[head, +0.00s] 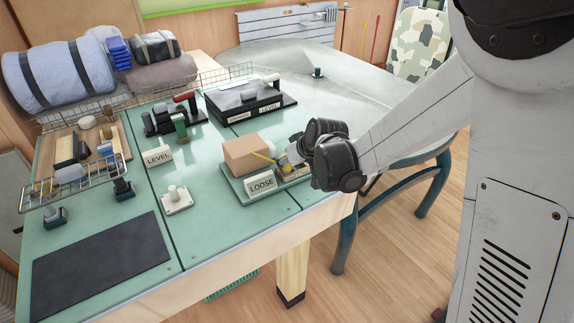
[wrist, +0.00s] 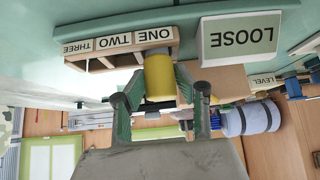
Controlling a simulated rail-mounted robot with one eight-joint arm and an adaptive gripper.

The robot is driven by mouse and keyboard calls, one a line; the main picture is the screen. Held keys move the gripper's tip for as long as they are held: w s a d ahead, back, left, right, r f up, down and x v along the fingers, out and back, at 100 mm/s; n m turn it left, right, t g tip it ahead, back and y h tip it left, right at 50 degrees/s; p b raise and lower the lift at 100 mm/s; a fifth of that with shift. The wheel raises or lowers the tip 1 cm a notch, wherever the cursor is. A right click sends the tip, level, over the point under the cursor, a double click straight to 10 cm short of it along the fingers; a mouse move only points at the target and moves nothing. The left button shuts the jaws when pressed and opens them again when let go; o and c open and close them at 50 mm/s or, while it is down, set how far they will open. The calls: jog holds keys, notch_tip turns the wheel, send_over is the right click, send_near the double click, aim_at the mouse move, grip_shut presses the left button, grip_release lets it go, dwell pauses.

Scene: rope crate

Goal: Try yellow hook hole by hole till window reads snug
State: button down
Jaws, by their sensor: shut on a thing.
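The yellow hook shows in the wrist view as a yellow cylinder (wrist: 159,78) between my gripper's (wrist: 156,98) green-padded fingers, which are shut on it. The tan hole strip (wrist: 110,60) is labelled ONE, TWO, THREE, upside down in this view. The hook's far end is at the ONE end of the strip; I cannot tell whether it is in a hole. The window (wrist: 240,38) reads LOOSE, as it does in the head view (head: 261,184). In the head view my gripper (head: 290,160) is over the strip, beside a tan box (head: 246,155) with a thin yellow strap (head: 263,156).
The box and strip sit on a green plate near the table's front edge. A LEVEL sign (head: 158,156) and a black case (head: 250,99) stand further back. A white-based knob (head: 176,199) and a dark mat (head: 100,261) lie to the left. Bare table lies between.

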jog(key=shift+r+p, duration=0.65)
jog(key=shift+r, duration=0.45)
dwell(0.7)
jog(key=shift+r+p, duration=1.4)
jog(key=shift+r, duration=1.05)
jog(key=d+r+p, duration=0.1)
jog(key=w+d+r+p, duration=0.2)
jog(key=r, duration=0.1)
jog(key=shift+d, duration=0.4)
jog(key=shift+f, duration=0.1)
jog(key=shift+f+b, duration=2.25)
jog(key=shift+f, duration=0.2)
jog(key=shift+f, duration=0.1)
jog(key=shift+f+b, duration=1.5)
jog(key=shift+f, duration=0.1)
